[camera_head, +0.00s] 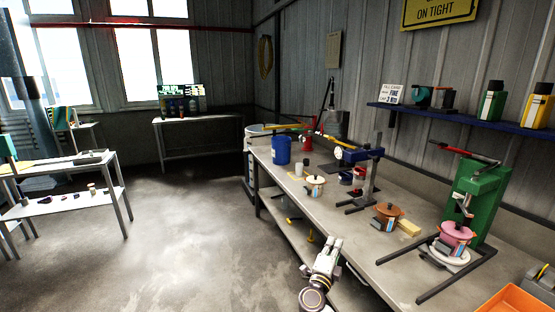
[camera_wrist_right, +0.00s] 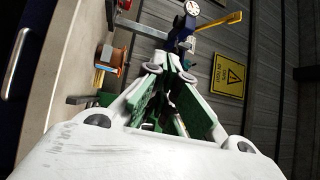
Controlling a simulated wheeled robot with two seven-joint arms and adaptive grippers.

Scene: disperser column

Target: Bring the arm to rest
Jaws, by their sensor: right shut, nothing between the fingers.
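My right gripper (camera_head: 331,246) is in front of the bench's near edge at the lower middle of the head view. Its fingers are together and hold nothing. In the right wrist view the gripper (camera_wrist_right: 168,70) points toward the bench and the wall, with its green-padded fingers closing to a point. It appears apart from everything on the bench (camera_head: 400,277). My left gripper is in neither view.
A green press (camera_head: 483,195) with a pink pot (camera_head: 456,236) stands at the right of the bench. A brown pot (camera_head: 388,214), a yellow block (camera_head: 409,227), a blue bucket (camera_head: 281,150) and a blue-topped stand (camera_head: 368,178) are farther along. The floor (camera_head: 190,230) to the left is clear.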

